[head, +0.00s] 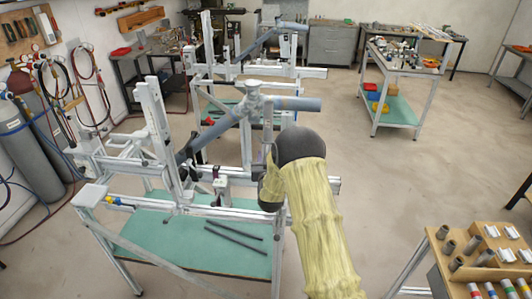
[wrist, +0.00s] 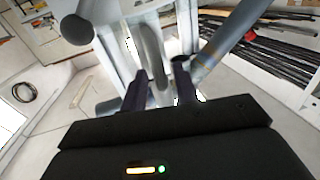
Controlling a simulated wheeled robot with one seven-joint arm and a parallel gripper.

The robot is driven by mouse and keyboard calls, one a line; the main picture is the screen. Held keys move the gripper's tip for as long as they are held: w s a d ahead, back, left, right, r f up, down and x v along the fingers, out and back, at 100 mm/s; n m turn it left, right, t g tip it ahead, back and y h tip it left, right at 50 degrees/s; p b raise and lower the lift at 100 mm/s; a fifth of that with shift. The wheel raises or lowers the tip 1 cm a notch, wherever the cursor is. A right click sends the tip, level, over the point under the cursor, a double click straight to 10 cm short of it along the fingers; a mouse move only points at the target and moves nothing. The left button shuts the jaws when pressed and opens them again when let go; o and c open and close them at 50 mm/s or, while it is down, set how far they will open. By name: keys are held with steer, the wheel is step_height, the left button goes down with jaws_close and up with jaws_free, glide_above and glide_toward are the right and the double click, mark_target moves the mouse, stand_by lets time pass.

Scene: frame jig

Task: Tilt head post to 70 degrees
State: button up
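The frame jig (head: 130,195) is a pale metal stand in the head view. A tilted pale post (head: 155,112) stands at its left; I take it for the head post, but cannot be sure. Grey-blue bike frame tubes (head: 290,104) are held on the jig. My gripper is mostly hidden behind my wrist and yellow-sleeved arm in the head view. In the wrist view my gripper (wrist: 159,82) has two dark fingers apart. A grey rounded bar (wrist: 151,55) shows between them, nearer the left finger; contact is unclear. No angle scale is readable.
A second jig with a frame (head: 262,48) stands behind. Gas cylinders (head: 18,140) and hoses are at the left. A trolley (head: 402,88) stands at the back right, and a wooden parts rack (head: 480,255) at the front right. The floor between is clear.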

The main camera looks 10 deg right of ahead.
steer(key=shift+w, duration=0.3)
jaws_close()
